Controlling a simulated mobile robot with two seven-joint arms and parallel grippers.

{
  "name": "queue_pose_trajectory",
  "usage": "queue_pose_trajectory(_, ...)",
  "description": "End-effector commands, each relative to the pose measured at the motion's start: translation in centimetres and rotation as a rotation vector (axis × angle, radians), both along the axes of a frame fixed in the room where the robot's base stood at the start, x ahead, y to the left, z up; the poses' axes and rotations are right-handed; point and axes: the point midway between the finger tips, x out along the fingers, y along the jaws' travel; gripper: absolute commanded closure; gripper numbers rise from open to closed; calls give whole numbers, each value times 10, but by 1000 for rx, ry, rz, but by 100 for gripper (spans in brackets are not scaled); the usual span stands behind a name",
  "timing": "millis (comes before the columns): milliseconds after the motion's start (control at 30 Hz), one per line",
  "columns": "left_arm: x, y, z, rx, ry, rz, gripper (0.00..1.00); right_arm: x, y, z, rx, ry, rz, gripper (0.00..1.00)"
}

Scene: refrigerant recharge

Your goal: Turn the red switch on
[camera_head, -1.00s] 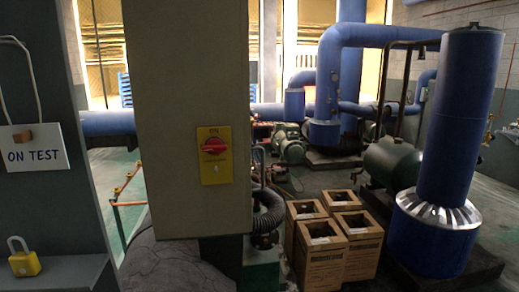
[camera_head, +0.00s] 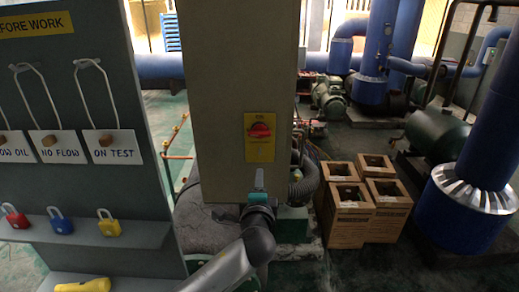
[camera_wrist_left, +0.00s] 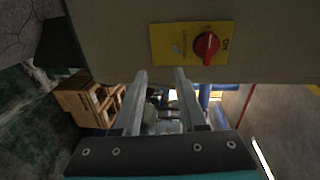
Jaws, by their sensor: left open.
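The red switch (camera_head: 260,130) is a round red knob on a yellow plate (camera_head: 259,150) on the front of a tall beige cabinet (camera_head: 225,90). It also shows at the upper right of the left wrist view (camera_wrist_left: 207,46), on its plate beside the letters "ON". My left gripper (camera_head: 259,178) is below the plate in the head view, in front of the cabinet and apart from the switch. In the left wrist view its two fingers (camera_wrist_left: 160,76) are spread and empty, with the switch beyond and to the right of their tips. My right gripper is not in view.
A grey board (camera_head: 75,100) at the left carries hanging tags, such as "ON TEST" (camera_head: 113,147), and a shelf with red, blue and yellow padlocks (camera_head: 108,223). Open cardboard boxes (camera_head: 350,225) stand right of the cabinet. A blue column (camera_head: 480,140) is at far right.

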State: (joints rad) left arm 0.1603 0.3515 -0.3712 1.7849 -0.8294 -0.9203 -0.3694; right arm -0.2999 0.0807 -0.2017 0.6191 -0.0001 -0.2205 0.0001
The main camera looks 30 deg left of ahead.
Motion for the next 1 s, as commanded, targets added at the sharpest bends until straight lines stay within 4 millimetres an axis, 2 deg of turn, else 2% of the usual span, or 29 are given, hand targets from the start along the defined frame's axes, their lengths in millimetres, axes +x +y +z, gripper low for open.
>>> queue_pose_trajectory(33,1,0,29,24,-36,4,59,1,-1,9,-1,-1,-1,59)
queue_pose_trajectory(100,0,0,52,48,-71,12,59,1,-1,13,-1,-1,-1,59)
queue_pose_trajectory(233,-1,0,74,72,-106,22,59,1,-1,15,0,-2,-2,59)
queue_pose_trajectory(467,10,6,75,79,-112,24,59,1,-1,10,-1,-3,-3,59)
queue_pose_trajectory(1000,68,34,73,76,-110,24,59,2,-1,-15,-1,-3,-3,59)
